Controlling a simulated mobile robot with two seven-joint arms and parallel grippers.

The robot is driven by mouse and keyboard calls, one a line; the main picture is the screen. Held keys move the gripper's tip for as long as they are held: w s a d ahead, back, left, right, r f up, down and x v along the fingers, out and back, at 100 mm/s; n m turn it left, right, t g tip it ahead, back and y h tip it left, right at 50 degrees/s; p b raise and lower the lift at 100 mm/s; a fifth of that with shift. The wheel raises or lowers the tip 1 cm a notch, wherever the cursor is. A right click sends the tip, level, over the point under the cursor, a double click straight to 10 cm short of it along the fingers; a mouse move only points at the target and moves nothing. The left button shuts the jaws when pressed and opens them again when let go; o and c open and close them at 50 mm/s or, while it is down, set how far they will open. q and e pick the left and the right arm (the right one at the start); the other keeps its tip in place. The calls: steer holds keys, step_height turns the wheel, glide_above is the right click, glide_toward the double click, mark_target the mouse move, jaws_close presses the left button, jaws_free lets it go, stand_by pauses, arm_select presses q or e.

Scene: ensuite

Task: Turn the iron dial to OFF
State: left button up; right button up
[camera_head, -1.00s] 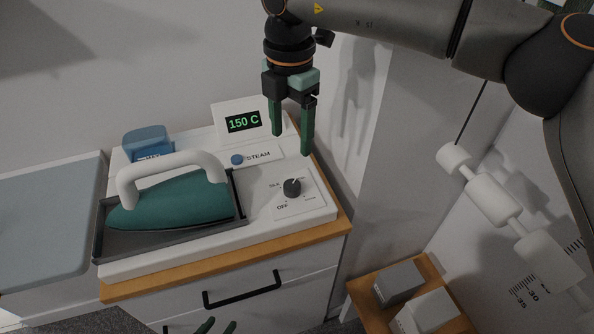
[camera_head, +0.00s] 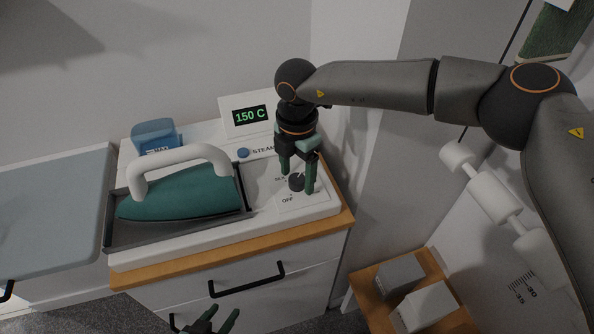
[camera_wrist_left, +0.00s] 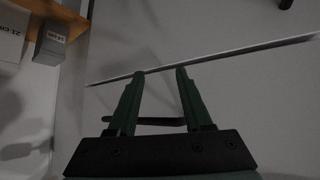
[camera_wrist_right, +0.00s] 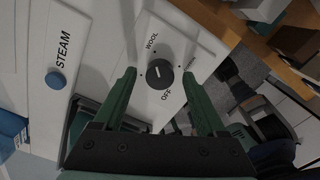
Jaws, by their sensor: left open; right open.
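The black iron dial (camera_head: 296,182) sits on the right end of the white ironing station, with OFF printed at its front left. In the right wrist view the dial (camera_wrist_right: 159,74) lies between my fingertips, with WOOL and OFF printed beside it. Its small white mark appears to face away from OFF. My right gripper (camera_head: 299,180) is open, its green fingers pointing down on either side of the dial; I cannot tell whether they touch it. My left gripper (camera_head: 218,321) is open and empty, low in front of the drawers.
A teal iron (camera_head: 180,196) with a white handle rests in a grey tray (camera_head: 178,232) left of the dial. A side table (camera_head: 437,270) with boxes is at right.

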jaws_close()
stand_by(0.5)
